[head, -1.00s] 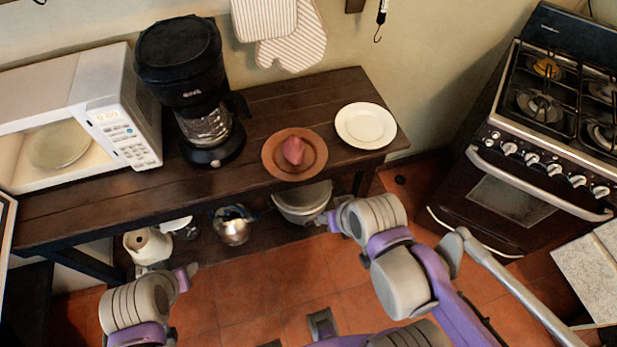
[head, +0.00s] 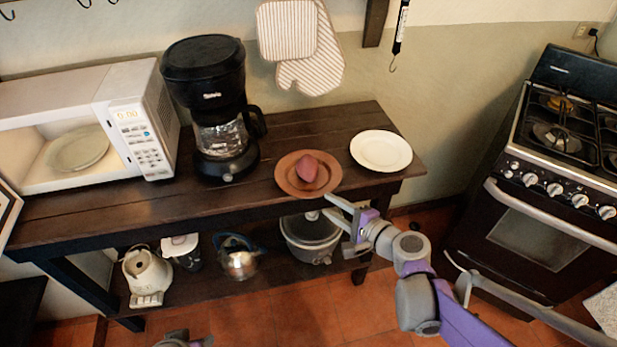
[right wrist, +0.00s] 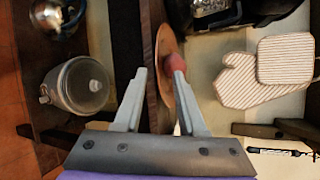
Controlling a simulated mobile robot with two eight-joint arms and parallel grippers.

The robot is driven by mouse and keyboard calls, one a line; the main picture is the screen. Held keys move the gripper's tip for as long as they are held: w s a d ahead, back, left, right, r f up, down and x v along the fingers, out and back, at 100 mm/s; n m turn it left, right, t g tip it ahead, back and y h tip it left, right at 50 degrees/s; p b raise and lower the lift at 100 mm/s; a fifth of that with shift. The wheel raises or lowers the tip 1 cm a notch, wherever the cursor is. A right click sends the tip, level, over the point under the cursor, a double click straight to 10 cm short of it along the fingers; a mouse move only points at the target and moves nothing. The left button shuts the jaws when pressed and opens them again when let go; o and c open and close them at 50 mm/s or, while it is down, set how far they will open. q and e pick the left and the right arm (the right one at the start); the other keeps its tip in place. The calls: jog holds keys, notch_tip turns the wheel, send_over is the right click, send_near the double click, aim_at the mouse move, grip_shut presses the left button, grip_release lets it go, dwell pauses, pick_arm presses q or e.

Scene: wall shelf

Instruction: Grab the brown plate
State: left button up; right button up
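The brown plate (head: 288,184) lies flat near the table's front edge in the head view, with a reddish, potato-like item (head: 308,168) on it. My right gripper (head: 326,205) is open and empty, just in front of the plate's near right side. In the right wrist view the fingers (right wrist: 159,72) are spread, and the plate (right wrist: 167,75) appears edge-on between and beyond them. Contact is not visible.
A white plate (head: 381,151) lies right of the brown one. A black coffee maker (head: 222,110) and an open microwave (head: 130,120) stand to the left. The dark wooden table (head: 120,212) has a lower shelf with a pot (head: 310,235) and kettle (head: 239,262). A stove (head: 540,190) stands right.

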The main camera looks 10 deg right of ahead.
aim_at(311, 195)
jog(key=x, duration=0.8)
jog(key=shift+a+f+b, duration=0.1)
jog(key=shift+a+b, duration=0.2)
jog(key=shift+b, duration=0.1)
grip_shut()
dwell(1.0)
